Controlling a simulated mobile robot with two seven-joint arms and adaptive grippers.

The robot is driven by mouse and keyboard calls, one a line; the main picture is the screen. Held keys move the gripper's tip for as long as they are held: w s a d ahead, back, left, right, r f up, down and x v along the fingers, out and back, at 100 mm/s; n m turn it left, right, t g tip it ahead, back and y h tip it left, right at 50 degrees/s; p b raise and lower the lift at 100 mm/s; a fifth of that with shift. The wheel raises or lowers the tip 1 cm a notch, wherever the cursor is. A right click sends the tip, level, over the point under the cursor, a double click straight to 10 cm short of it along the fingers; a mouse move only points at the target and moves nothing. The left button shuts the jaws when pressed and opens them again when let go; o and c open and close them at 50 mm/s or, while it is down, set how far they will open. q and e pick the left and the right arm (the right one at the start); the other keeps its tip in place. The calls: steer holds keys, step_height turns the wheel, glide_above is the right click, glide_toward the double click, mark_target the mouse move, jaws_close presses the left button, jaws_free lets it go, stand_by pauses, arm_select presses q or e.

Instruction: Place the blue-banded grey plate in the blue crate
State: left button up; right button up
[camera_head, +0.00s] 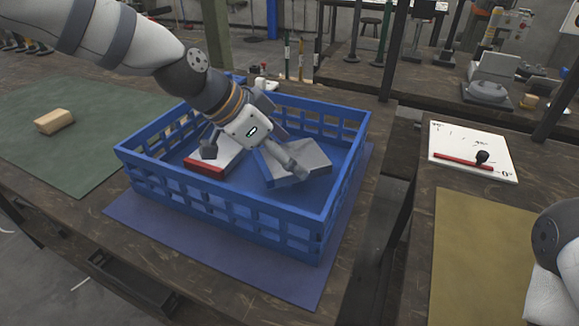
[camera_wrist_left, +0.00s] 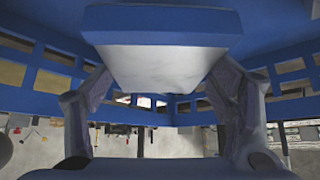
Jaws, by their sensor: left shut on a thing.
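The blue crate (camera_head: 218,205) stands on a blue mat on the bench. My left gripper (camera_head: 253,160) reaches down into it from above, wrist tilted. It is shut on the blue-banded grey plate (camera_head: 308,157), which is inside the crate walls toward the right. In the left wrist view the plate's pale face (camera_wrist_left: 160,66) and blue band (camera_wrist_left: 160,24) lie between the two fingers. I cannot tell whether the plate touches the crate floor. My right gripper is out of view; only part of my right arm shows at the right edge.
A white plate with a red band (camera_head: 206,168) lies in the crate's left part, close to a left finger. A wooden block (camera_head: 54,121) lies on a green mat. A white board (camera_head: 472,150) with a red bar and a tan mat (camera_head: 485,245) are on the right bench.

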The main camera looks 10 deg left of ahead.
arm_select(q)
steer(key=shift+w+d+f, duration=0.1)
steer(key=shift+w+f, duration=0.1)
steer(key=shift+f, duration=0.65)
steer(key=shift+w+d+f, duration=0.1)
steer(key=shift+w+f, duration=0.05)
steer(key=shift+f, duration=0.7)
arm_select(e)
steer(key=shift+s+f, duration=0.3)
arm_select(q)
steer(key=shift+f, duration=0.15)
steer(key=o, duration=1.8)
steer(key=shift+f, duration=0.1)
steer(key=shift+r, duration=0.2)
steer(key=p+v, duration=0.1)
steer(key=v, duration=1.1)
steer(key=shift+s+a+f+p, duration=0.1)
steer(key=shift+a+p, duration=0.05)
steer(key=shift+p, duration=0.25)
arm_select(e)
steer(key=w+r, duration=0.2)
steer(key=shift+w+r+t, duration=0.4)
